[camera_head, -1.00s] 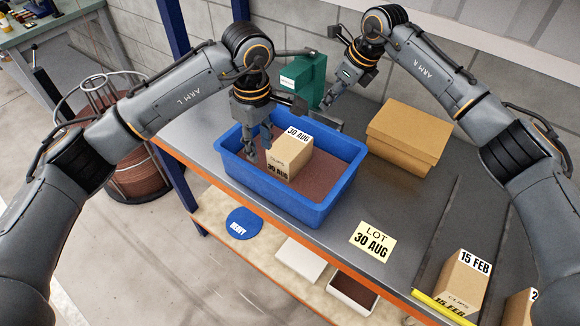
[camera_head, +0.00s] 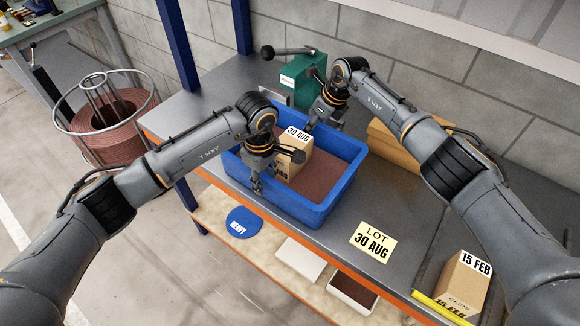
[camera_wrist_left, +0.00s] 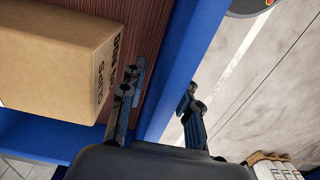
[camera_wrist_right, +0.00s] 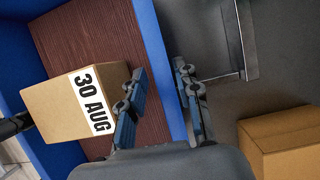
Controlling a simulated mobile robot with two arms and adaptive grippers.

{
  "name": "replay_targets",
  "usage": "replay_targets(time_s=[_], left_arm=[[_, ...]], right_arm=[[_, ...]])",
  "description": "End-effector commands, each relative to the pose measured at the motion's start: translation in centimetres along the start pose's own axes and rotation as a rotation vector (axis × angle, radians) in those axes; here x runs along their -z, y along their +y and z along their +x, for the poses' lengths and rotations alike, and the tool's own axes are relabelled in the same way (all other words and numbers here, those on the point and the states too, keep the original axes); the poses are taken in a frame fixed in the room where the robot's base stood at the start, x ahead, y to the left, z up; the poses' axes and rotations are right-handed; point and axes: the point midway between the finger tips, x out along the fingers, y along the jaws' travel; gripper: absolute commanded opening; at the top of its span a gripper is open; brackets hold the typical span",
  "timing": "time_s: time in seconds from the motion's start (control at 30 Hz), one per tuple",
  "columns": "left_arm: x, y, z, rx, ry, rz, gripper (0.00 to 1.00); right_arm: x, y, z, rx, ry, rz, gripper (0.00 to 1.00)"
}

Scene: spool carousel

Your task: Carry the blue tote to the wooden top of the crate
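The blue tote (camera_head: 305,210) stands on the grey bench top and holds a cardboard box (camera_head: 296,163) labelled 30 AUG. My left gripper (camera_head: 257,188) is at the near-left wall. In the left wrist view its two fingers (camera_wrist_left: 162,88) are apart, one on each side of the blue wall (camera_wrist_left: 205,25). My right gripper (camera_head: 311,126) is at the far wall. In the right wrist view its fingers (camera_wrist_right: 162,85) are apart, with the wall (camera_wrist_right: 160,50) between them. Contact with the walls cannot be told. I cannot make out a crate with a wooden top.
A green press (camera_head: 305,72) stands behind the tote. A larger cardboard box (camera_head: 385,142) is partly behind my right arm. A LOT 30 AUG card (camera_head: 371,241) and a 15 FEB box (camera_head: 463,281) lie to the right. A lower shelf holds a blue HEAVY disc (camera_head: 243,222).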

Motion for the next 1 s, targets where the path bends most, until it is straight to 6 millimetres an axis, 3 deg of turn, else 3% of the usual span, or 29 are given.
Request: replay_targets(time_s=[0.27, 0.43, 1.0], left_arm=[[0.0, 0.02, 0.05, -0.001, 0.0, 0.0, 0.32], [0.01, 0.03, 0.03, -0.001, 0.0, 0.0, 0.0], [0.04, 0.31, -0.59, -0.011, 0.0, 0.0, 0.0]], right_arm=[[0.0, -0.01, 0.06, 0.0, 0.0, 0.0, 0.32], [0.0, -0.01, 0.04, 0.0, 0.0, 0.001, 0.0], [-0.64, -0.13, -0.6, 0.004, -0.012, -0.002, 0.0]])
